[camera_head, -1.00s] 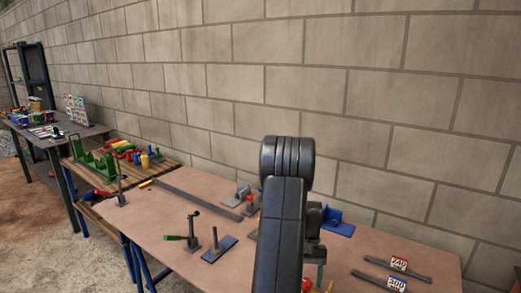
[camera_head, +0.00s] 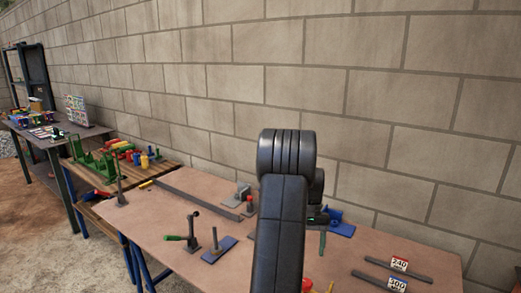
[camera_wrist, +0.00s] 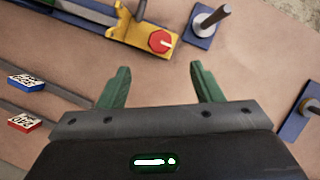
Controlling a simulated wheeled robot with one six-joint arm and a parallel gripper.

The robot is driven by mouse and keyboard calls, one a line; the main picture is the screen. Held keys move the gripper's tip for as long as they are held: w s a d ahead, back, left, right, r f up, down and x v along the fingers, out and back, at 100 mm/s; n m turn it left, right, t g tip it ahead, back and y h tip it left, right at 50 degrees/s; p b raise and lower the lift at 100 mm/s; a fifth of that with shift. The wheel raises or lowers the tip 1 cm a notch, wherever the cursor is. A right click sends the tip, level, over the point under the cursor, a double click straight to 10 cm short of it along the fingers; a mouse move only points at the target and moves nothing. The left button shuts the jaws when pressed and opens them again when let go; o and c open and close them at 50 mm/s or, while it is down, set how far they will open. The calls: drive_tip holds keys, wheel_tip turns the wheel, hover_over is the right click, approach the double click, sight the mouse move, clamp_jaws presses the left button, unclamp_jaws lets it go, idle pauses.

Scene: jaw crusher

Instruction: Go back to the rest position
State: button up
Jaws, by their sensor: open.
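My gripper (camera_wrist: 158,88) shows in the wrist view with its two green fingers spread apart and nothing between them. It is above the brown table top (camera_wrist: 160,120). In the head view my dark arm stands in the middle of the picture and hides part of the table (camera_head: 150,227); a green finger shows just right of it.
A yellow fixture with a red knob (camera_wrist: 160,41) and a blue-based post (camera_wrist: 208,27) lie ahead in the wrist view. In the head view a blue plate with a post (camera_head: 219,249), a green-handled lever (camera_head: 193,235) and number tags (camera_head: 398,264) are on the table. A block wall stands behind.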

drive_tip(key=x, duration=1)
drive_tip(key=shift+s+f, duration=0.15)
drive_tip(key=shift+f, duration=0.1)
drive_tip(key=n+h, duration=0.1)
drive_tip(key=n, duration=0.2)
drive_tip(key=shift+a, duration=0.25)
drive_tip(key=n+h, duration=0.1)
drive_tip(key=n, duration=0.2)
drive_tip(key=n+t+h, duration=0.1)
drive_tip(key=n, duration=0.2)
drive_tip(key=shift+a, duration=0.1)
drive_tip(key=n+h, duration=0.1)
drive_tip(key=n, duration=0.1)
drive_tip(key=n+t+b, duration=0.1)
drive_tip(key=n, duration=0.2)
drive_tip(key=shift+s+a+t+h, duration=0.1)
drive_tip(key=shift+s+t+h, duration=0.05)
drive_tip(key=shift+t+h, duration=0.2)
drive_tip(key=n+t+b, duration=0.1)
drive_tip(key=n, duration=0.3)
drive_tip(key=shift+h, duration=0.25)
drive_tip(key=shift+s+r, duration=0.1)
